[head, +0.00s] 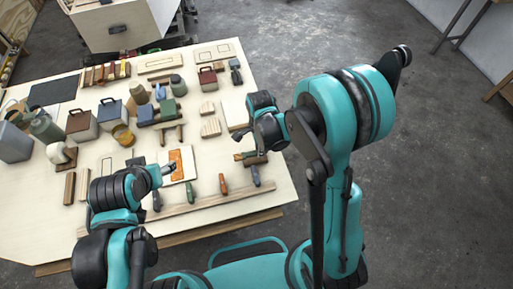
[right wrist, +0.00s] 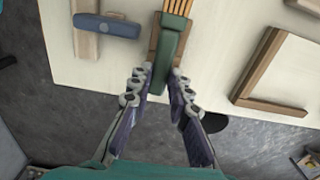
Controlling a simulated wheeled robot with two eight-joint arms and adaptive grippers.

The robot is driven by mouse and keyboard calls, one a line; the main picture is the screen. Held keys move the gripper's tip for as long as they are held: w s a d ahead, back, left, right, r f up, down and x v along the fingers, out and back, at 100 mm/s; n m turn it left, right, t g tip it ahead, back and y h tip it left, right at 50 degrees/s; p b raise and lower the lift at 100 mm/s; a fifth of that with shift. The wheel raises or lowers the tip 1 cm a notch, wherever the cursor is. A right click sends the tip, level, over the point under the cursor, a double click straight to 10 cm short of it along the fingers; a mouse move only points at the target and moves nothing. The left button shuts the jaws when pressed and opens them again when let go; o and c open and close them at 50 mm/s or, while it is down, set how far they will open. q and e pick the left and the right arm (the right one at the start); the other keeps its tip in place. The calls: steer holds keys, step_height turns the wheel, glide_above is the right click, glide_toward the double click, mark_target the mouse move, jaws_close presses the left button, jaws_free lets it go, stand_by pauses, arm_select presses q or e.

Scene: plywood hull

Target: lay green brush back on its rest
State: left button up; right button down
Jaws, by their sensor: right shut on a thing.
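In the right wrist view the green brush (right wrist: 168,52) lies between the two fingers of my right gripper (right wrist: 158,92), which is shut on it. Its green body points away from me, with a brown wooden piece beside it and orange-tan strips at its far end. In the head view my right gripper (head: 243,147) is over the right part of the table, and the brush is mostly hidden there. My left gripper (head: 167,169) is near an orange piece on a pale board (head: 178,165); its jaws are too small to judge. I cannot tell which wooden piece is the rest.
A blue-topped tool (right wrist: 105,26) lies across a wooden strip left of the brush. A wood-edged corner (right wrist: 268,75) is at right. A long wooden rail (head: 200,204) with several handled tools runs along the table's front. Boxes and canisters crowd the left.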

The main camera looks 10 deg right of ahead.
steer(key=shift+d+f+b, duration=0.3)
steer(key=shift+f+b, duration=0.35)
steer(key=shift+f, duration=0.1)
steer(key=shift+d+f+b, duration=0.3)
steer(key=shift+f+b, duration=0.35)
steer(key=shift+f, duration=0.1)
steer(key=shift+r, duration=0.2)
steer(key=shift+f+b, duration=0.1)
steer(key=shift+b, duration=0.2)
stand_by(0.3)
stand_by(0.4)
steer(key=c, duration=1.3)
jaws_free()
steer(key=shift+c, duration=0.2)
step_height(320, 180, up, 12)
